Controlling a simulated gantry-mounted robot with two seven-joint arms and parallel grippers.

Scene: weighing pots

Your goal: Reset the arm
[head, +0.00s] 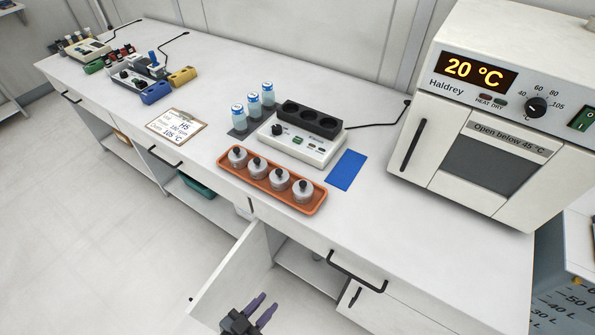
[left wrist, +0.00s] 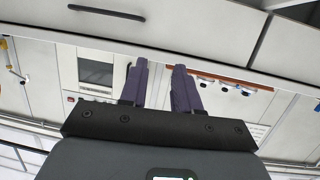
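My left gripper (head: 268,302) is at the bottom of the head view, low in front of the bench, beside the open cabinet door. Its two purple fingers are apart with nothing between them. In the left wrist view the gripper (left wrist: 160,68) shows the same clear gap, with the bench front beyond it. My right gripper is not in view. Several lidded glass pots (head: 257,167) with black knobs stand in a row in an orange tray (head: 313,209) on the bench.
The open cabinet door (head: 236,277) swings out below the bench. On the bench are a drying oven (head: 498,160) reading 20 °C, a black-topped heater block (head: 301,143), blue-capped vials (head: 253,106), a blue mat (head: 346,170) and a clipboard (head: 175,127). The floor at left is clear.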

